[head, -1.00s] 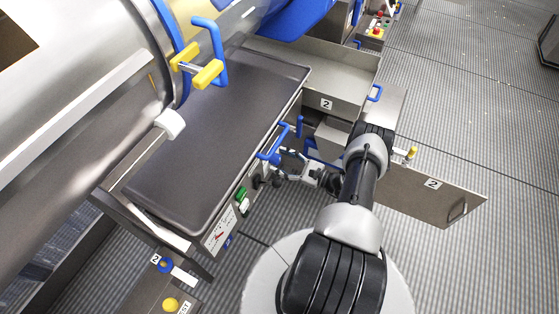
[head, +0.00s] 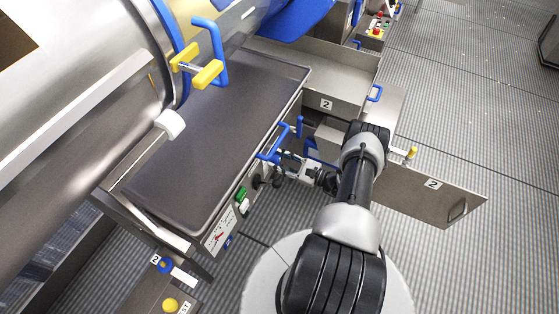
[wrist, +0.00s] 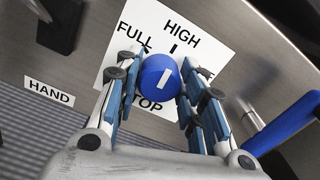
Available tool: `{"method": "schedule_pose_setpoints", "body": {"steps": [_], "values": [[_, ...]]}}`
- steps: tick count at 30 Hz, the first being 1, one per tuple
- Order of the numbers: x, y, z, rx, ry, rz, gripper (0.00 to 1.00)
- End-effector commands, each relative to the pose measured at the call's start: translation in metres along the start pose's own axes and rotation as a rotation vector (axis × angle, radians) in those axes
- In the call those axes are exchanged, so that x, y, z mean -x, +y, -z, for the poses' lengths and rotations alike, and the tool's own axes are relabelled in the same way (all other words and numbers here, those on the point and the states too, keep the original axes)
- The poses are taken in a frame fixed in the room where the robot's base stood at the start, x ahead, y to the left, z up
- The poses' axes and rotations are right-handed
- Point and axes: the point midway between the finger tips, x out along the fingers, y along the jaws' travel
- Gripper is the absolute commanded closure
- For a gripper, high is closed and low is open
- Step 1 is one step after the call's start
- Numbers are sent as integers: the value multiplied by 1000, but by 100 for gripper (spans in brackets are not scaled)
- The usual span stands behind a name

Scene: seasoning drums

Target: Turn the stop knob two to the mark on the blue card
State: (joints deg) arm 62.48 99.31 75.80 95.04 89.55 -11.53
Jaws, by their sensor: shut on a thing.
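In the wrist view a round blue knob (wrist: 161,76) with a short white pointer line sits on a white dial plate (wrist: 119,63) lettered HIGH, FULL and STOP. The line leans up and slightly right, roughly toward the tick under HIGH. One label on the right is mostly hidden. My gripper (wrist: 159,70) is shut on the knob, with a finger on each side. In the head view my gripper (head: 281,171) is at the machine's front panel, and the knob is hidden there. A small blue tag (head: 228,242) is on the panel; I cannot make out a blue card clearly.
A blue handle (wrist: 286,126) stands close to the right of my gripper. A black knob or lever (wrist: 61,24) is at upper left, above a HAND label (wrist: 49,91). In the head view a grey panel marked 2 (head: 425,196) juts out right of my arm. Floor is open beyond it.

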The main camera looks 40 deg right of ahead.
Motion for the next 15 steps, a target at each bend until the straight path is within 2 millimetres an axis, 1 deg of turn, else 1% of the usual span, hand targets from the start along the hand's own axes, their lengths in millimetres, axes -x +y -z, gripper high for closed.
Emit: {"method": "schedule_pose_setpoints", "body": {"steps": [1,3,4,9,15], "values": [[0,0,0,0,0,-1,84],[0,0,0,0,-1,-1,89],[0,0,0,0,-1,-1,89],[0,0,0,-6,-1,0,89],[0,0,2,-84,-2,0,89]]}}
